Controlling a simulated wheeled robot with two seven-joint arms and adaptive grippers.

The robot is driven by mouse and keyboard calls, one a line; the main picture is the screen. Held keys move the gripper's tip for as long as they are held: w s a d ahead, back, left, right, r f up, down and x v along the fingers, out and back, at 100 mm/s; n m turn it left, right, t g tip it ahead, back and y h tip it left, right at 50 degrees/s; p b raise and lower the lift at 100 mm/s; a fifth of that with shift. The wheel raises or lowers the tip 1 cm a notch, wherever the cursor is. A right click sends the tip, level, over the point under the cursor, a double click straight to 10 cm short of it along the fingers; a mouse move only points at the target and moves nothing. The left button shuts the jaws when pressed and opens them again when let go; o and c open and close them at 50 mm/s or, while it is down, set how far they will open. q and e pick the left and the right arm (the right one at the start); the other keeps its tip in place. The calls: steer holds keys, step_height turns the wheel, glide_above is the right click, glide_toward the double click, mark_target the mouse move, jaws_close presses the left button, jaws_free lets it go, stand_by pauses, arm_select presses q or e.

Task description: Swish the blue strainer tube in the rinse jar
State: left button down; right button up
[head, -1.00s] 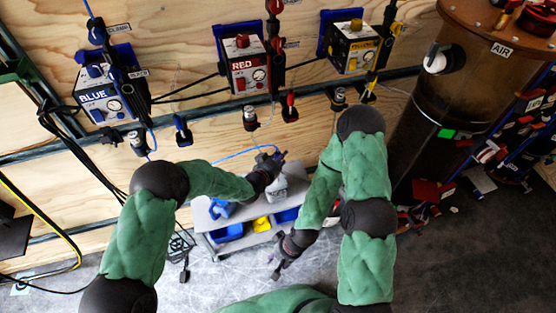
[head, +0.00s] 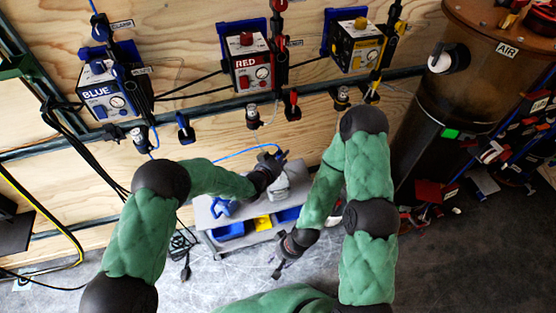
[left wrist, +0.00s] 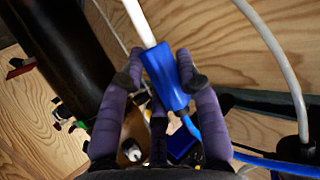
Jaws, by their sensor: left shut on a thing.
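My left gripper (head: 276,160) is over the small grey cart (head: 212,219). In the left wrist view, its purple fingers (left wrist: 160,78) are shut on the blue strainer tube (left wrist: 170,82), which has a white tube running out of its upper end. A blue hose (left wrist: 194,132) leaves the lower end; the hose (head: 236,153) also shows in the head view. A grey object (head: 279,188) stands on the cart just below my left gripper; I cannot tell whether it is the rinse jar. My right gripper (head: 282,266) hangs low in front of the cart, its jaws too small and dark to read.
The cart holds blue bins (head: 229,231) and a yellow bin (head: 262,223). BLUE (head: 105,92), RED (head: 250,67) and YELLOW (head: 358,48) boxes hang on the plywood wall. A large AIR cylinder (head: 440,110) stands at the right.

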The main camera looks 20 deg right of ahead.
arm_select(q)
steer(key=shift+a+f+b, duration=0.2)
steer(key=shift+f, duration=0.35)
steer(key=shift+a+f+b, duration=0.2)
steer(key=shift+f, duration=0.3)
steer(key=shift+r, duration=0.15)
steer(key=shift+d+r+p, duration=0.25)
steer(key=shift+r, duration=0.3)
steer(key=shift+d+r+p, duration=0.25)
steer(key=shift+r, duration=0.25)
steer(key=shift+a+f+b, duration=0.25)
steer(key=shift+f, duration=0.35)
steer(key=shift+a+f+b, duration=0.25)
steer(key=shift+f, duration=0.3)
steer(key=shift+r, duration=0.1)
